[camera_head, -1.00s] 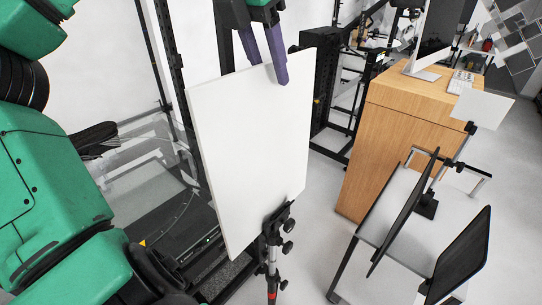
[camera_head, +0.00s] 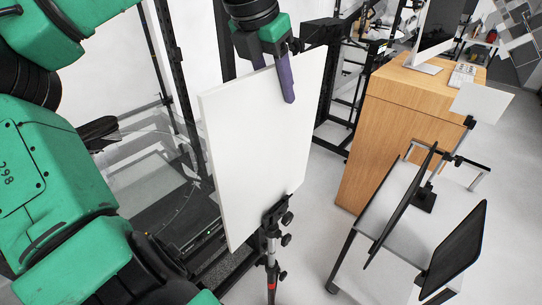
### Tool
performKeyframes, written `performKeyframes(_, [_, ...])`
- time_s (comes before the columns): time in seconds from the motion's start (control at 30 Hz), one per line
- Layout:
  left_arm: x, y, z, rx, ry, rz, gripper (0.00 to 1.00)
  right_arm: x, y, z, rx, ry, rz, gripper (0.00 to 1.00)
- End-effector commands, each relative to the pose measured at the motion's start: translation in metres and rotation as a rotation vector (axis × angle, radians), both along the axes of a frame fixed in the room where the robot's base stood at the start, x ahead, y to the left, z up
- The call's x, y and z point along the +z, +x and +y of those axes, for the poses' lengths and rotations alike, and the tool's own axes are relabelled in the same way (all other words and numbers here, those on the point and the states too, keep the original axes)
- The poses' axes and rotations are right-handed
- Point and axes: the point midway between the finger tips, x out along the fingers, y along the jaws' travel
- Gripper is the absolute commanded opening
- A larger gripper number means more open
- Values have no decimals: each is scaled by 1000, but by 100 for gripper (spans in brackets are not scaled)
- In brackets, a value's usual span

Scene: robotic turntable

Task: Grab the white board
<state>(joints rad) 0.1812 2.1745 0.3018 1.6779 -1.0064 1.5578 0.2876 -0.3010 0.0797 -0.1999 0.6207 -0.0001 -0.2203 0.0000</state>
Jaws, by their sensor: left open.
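The large white board (camera_head: 255,150) stands nearly upright and a little tilted in the middle of the head view. A clamp (camera_head: 275,208) on a stand holds its lower right side. My left gripper (camera_head: 282,82) is at the board's top edge, with its jaws open. One purple finger shows in front of the board's face near the upper right. The other finger is mostly hidden behind the top edge. Whether the fingers touch the board cannot be told. My right gripper is not in view.
A wooden cabinet (camera_head: 385,140) with a monitor stands to the right. A desk (camera_head: 405,205) with black panels is in front of it, near a small white sheet (camera_head: 484,103) on a stand. Black frame posts and a clear panel are left of the board.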

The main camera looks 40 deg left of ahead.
Motion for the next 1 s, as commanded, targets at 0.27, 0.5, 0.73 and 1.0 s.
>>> performKeyframes(0.27, [0,0,0,0,0,0,0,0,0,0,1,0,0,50])
performKeyframes(0.5, [0,0,0,0,0,-1,0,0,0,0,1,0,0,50])
performKeyframes(0.73, [0,0,0,0,0,0,0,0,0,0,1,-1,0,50])
performKeyframes(1.0, [0,0,0,0,0,-1,0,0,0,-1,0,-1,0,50])
